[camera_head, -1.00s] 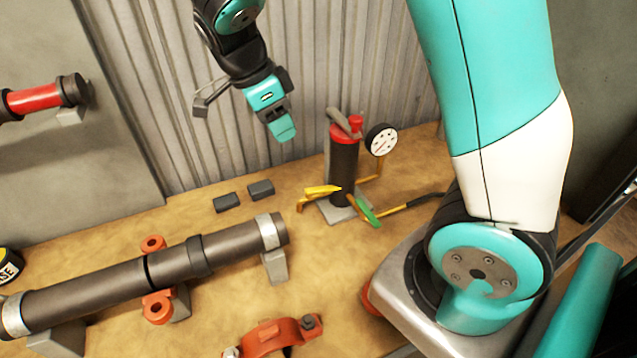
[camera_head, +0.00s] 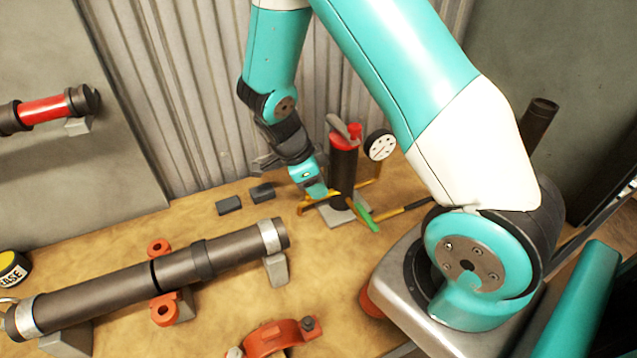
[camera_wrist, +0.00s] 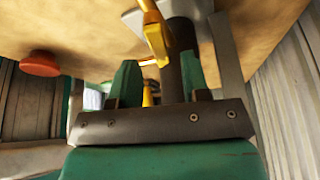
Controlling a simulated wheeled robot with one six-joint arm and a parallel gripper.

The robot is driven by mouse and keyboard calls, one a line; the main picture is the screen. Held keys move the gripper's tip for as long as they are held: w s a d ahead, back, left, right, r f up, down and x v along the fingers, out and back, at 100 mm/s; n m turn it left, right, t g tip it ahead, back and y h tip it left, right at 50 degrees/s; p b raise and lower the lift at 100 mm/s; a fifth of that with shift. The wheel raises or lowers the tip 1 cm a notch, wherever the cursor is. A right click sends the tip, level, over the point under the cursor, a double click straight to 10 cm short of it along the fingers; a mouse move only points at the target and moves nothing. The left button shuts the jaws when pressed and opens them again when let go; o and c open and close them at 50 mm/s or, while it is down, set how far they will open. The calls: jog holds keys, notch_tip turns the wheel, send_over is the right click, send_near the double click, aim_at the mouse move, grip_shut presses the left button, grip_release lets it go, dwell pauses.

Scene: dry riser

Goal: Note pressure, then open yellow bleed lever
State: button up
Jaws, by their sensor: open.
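The dark pump cylinder (camera_head: 342,175) with a red top (camera_head: 347,135) stands upright on a grey base plate. A round white gauge (camera_head: 380,146) is on its right; its reading is too small to tell. The yellow lever (camera_head: 304,207) sticks out low on the cylinder's left, partly hidden by my gripper (camera_head: 318,190). My gripper is at the lever, left of the cylinder, pointing down. In the wrist view the fingers of my gripper (camera_wrist: 160,78) are apart, with the yellow lever (camera_wrist: 156,38) just beyond the tips; I cannot tell whether they touch.
A green-handled lever (camera_head: 366,217) sits low on the cylinder's right, near a yellow and black hose (camera_head: 400,209). A long dark pipe (camera_head: 110,290) lies on supports at left. An orange clamp (camera_head: 272,338) lies in front. Two dark blocks (camera_head: 229,204) lie near the corrugated wall.

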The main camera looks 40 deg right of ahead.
jog(key=shift+x, duration=0.9)
jog(key=shift+c, duration=0.4)
grip_shut()
jog(key=shift+w+f+n+b, duration=0.15)
jog(key=shift+n+b, duration=0.5)
jog(key=shift+n, duration=0.05)
jog(key=shift+d+n+t, duration=0.1)
jog(key=shift+n+t, duration=0.3)
jog(key=shift+n, duration=0.1)
jog(key=shift+o, duration=0.4)
grip_release()
